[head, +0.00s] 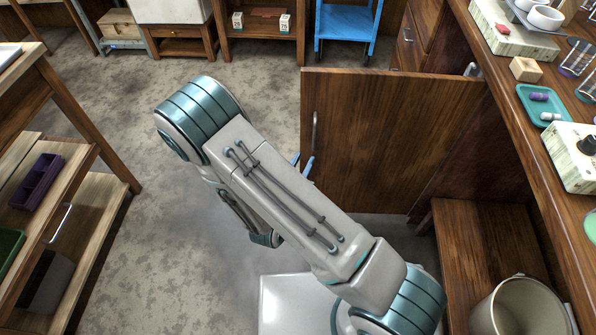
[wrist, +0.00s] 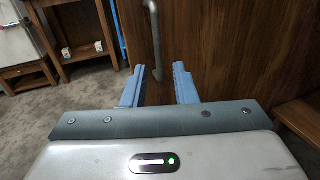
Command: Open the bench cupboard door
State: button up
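The bench cupboard door (head: 395,135) is brown wood and stands swung wide out from the bench at the right. Its upright metal bar handle (head: 314,132) is near the door's free left edge. In the wrist view the door (wrist: 215,50) fills the right side, and the handle (wrist: 155,38) runs down toward the gap between my fingers. My gripper (wrist: 159,72) is open, with blue fingers apart on either side of the handle's lower end. I cannot tell whether they touch it. In the head view my arm hides most of the gripper.
The open cupboard shelf (head: 485,245) holds a pale bucket (head: 520,308). The bench top (head: 500,95) above carries labware and a teal tray (head: 530,92). A wooden shelf unit (head: 112,215) stands left. A blue cart (head: 347,25) is behind the door. Grey floor (head: 110,95) is clear at left.

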jog(key=v, duration=0.4)
jog(key=shift+d+r, duration=0.1)
dwell(0.4)
jog(key=s+d+r+m+g+h+p, duration=0.2)
jog(key=s+d+r+m+g+p, duration=0.25)
jog(key=d+r+m+g, duration=0.5)
jog(key=s+d+r+m+g+h+p, duration=0.2)
jog(key=s+d+r+m+g+p, duration=0.4)
jog(key=r+m, duration=0.5)
notch_tip(320, 180, up, 19)
jog(key=s+a+m+t+y+p, duration=0.1)
jog(key=a+m+t+y+p, duration=0.1)
jog(key=m+y+p, duration=0.5)
jog(key=m+y, duration=0.3)
jog(key=y, duration=0.1)
jog(key=shift+s+a+m+y+p, duration=0.3)
jog(key=shift+s+m+p, duration=0.05)
jog(key=shift+s+p, duration=0.05)
